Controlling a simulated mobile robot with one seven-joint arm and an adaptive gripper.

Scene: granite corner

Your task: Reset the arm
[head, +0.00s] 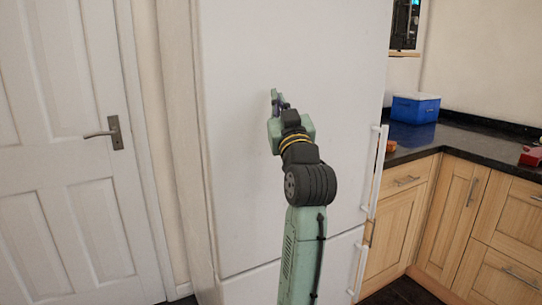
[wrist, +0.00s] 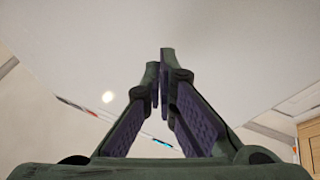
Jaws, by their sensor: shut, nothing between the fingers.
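My gripper (head: 275,99) is at the end of my raised green and black arm, in front of the white fridge (head: 235,150) in the head view. In the wrist view my gripper (wrist: 161,65) has its two green fingers with purple inner pads brought together at the tips, with nothing between them. The white surface behind the fingers fills much of the wrist view. I cannot tell how far the fingertips are from the fridge front.
A white door (head: 65,160) with a handle (head: 103,134) stands at the left. The fridge has upright handles (head: 375,172) on its right side. A dark worktop (head: 455,143) at the right bears a blue box (head: 415,108) and a red item (head: 530,156). Wooden cabinets (head: 450,210) stand below.

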